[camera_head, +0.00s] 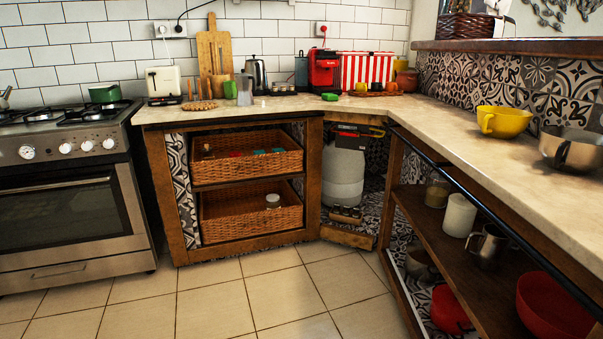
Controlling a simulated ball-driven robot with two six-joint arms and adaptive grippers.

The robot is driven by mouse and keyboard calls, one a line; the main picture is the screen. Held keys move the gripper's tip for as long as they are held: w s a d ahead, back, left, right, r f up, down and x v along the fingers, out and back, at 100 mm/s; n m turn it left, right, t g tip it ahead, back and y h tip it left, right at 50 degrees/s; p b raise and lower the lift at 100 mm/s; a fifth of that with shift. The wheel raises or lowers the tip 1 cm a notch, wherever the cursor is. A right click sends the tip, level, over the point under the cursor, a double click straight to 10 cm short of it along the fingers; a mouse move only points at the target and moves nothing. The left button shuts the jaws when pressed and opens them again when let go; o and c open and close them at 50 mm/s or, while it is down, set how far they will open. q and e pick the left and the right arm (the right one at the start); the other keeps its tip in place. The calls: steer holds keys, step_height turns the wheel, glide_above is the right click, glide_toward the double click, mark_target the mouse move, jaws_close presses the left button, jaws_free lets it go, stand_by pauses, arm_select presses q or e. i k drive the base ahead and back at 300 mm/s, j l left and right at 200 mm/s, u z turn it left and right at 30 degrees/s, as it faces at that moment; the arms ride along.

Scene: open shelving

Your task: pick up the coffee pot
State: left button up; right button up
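I cannot tell for sure which thing is the coffee pot. A metal jug with a handle (487,247) stands upright on the open wooden shelf at the right, under the counter. A dark and silver kettle-like pot (257,73) stands on the back counter near the tiled wall, left of the red coffee machine (323,68). Neither of my grippers is in view, and nothing is seen touching these things.
A white canister (459,215) and a red bowl (552,309) share the right shelf with the jug. A yellow pot (503,121) and a metal pan (571,149) stand on the counter (460,130) above. A stove (70,190) is at the left. The tiled floor (270,295) is clear.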

mark_target(244, 81)
steer(key=i+u, duration=0.1)
steer(key=i, duration=0.6)
steer(key=i+l+u, duration=0.1)
steer(key=i, duration=0.6)
